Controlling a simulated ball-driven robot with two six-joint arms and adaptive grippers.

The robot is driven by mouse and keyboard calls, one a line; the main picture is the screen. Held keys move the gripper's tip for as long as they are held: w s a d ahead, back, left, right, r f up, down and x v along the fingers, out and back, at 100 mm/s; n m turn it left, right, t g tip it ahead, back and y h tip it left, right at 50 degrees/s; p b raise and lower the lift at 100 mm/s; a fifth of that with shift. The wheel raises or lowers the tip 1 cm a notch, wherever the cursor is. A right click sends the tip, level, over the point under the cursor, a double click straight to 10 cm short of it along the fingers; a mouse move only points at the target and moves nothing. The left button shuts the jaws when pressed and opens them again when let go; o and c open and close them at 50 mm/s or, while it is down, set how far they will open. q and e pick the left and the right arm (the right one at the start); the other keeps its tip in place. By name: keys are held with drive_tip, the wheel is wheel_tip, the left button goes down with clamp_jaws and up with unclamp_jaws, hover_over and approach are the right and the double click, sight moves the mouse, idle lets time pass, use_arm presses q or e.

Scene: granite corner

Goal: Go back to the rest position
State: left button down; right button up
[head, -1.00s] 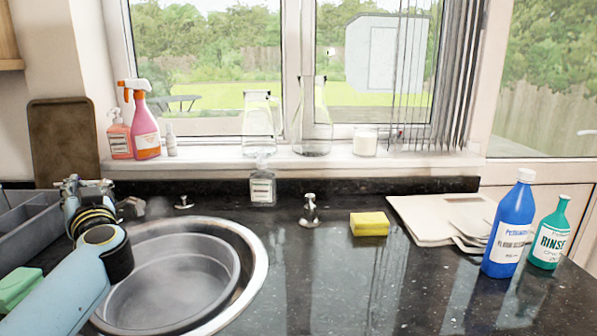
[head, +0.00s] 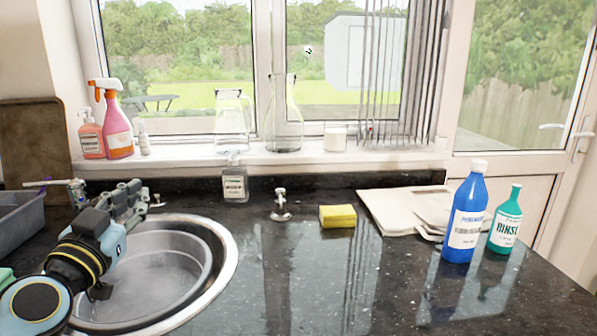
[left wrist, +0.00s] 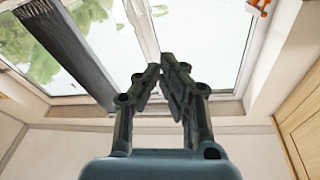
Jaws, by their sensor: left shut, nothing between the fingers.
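My left gripper (head: 128,194) is above the back left edge of the round sink (head: 226,262) in the head view. Its arm comes in from the lower left and covers part of the sink. In the left wrist view the fingers of this gripper (left wrist: 163,75) are closed together with nothing between them, and they point up toward the window and wall. My right gripper is not in either view.
A yellow sponge (head: 338,216) lies on the dark counter. A grey rack (head: 18,220) is at the far left.

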use_arm(q)
drive_tip(key=s+d+f+m+g+h, duration=0.1)
drive_tip(key=s+d+f+g+h, duration=0.1)
drive_tip(key=s+d+f+g, duration=0.3)
drive_tip(key=s+d+f+m+g+h, duration=0.25)
drive_tip(key=s+f, duration=0.25)
drive_tip(key=s, duration=0.3)
drive_tip(key=s+a+f+n+g+y, duration=0.3)
drive_tip(key=s+a+g, duration=0.1)
drive_tip(key=s, duration=0.6)
drive_tip(key=s+a+f+n+g+y, duration=0.3)
drive_tip(key=s+g, duration=0.2)
drive_tip(key=s, duration=0.5)
wheel_tip(320, 180, down, 31)
drive_tip(key=s+a+g+b, duration=0.1)
drive_tip(key=s+a+b, duration=0.15)
drive_tip(key=b, duration=0.25)
drive_tip(key=s+a+f+g+b, duration=0.1)
drive_tip(key=s+f+b, duration=0.2)
drive_tip(key=s+f, duration=1.5)
drive_tip(key=shift+f+n+b, duration=0.35)
drive_tip(key=shift+f, duration=0.2)
